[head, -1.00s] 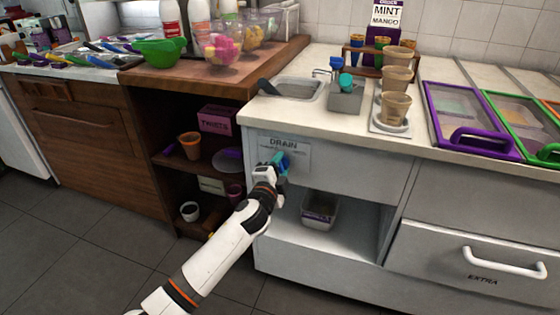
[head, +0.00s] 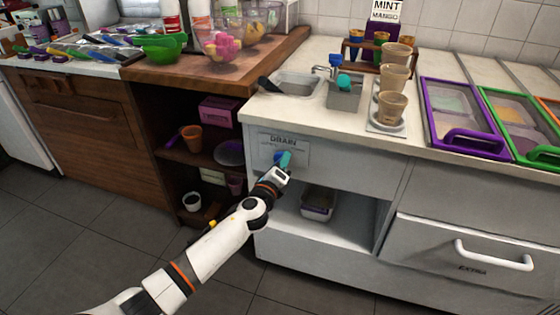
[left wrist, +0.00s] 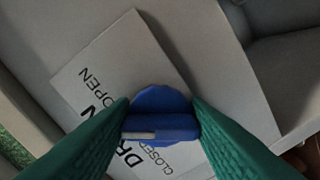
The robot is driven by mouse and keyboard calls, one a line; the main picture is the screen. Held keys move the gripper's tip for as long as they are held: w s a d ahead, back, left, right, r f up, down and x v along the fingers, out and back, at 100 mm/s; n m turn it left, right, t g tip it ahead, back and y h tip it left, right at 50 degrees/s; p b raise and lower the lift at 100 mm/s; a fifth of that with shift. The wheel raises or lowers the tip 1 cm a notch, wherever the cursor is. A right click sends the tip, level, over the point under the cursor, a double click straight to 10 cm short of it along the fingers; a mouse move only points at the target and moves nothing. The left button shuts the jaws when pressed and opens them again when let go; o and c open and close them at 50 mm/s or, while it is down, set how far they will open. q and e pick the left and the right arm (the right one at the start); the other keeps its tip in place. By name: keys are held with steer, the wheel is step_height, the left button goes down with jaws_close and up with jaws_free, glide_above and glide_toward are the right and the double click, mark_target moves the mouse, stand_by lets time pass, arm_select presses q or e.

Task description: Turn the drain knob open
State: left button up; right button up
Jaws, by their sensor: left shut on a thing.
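The blue drain knob (left wrist: 160,128) is on a white label plate marked DRAIN, OPEN and CLOSED (left wrist: 105,65). In the left wrist view a pale line on the knob lies nearly level across the picture, while the plate appears tilted. In the head view the plate (head: 297,150) is on the counter front below the sink, and the knob is mostly hidden by my gripper. My left gripper (head: 283,160) is shut on the knob; its green fingers (left wrist: 155,122) press on both sides of it. My right gripper does not show.
Above the plate is the counter with a small sink (head: 297,84) and several cups (head: 392,107). Below it is an open shelf with a bin (head: 317,203). A drawer with a white handle (head: 494,256) is at the right. Dark shelves stand at the left.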

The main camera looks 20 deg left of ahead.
arm_select(q)
steer(key=shift+f+m+p, duration=0.1)
steer(key=shift+m+p, duration=0.2)
steer(key=shift+m, duration=0.8)
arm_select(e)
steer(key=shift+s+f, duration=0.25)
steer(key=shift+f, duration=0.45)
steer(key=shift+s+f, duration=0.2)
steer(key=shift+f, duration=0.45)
arm_select(q)
steer(key=o, duration=1)
steer(key=s, duration=0.4)
steer(key=s+p, duration=0.1)
steer(key=s, duration=0.7)
steer(key=shift+a, duration=0.25)
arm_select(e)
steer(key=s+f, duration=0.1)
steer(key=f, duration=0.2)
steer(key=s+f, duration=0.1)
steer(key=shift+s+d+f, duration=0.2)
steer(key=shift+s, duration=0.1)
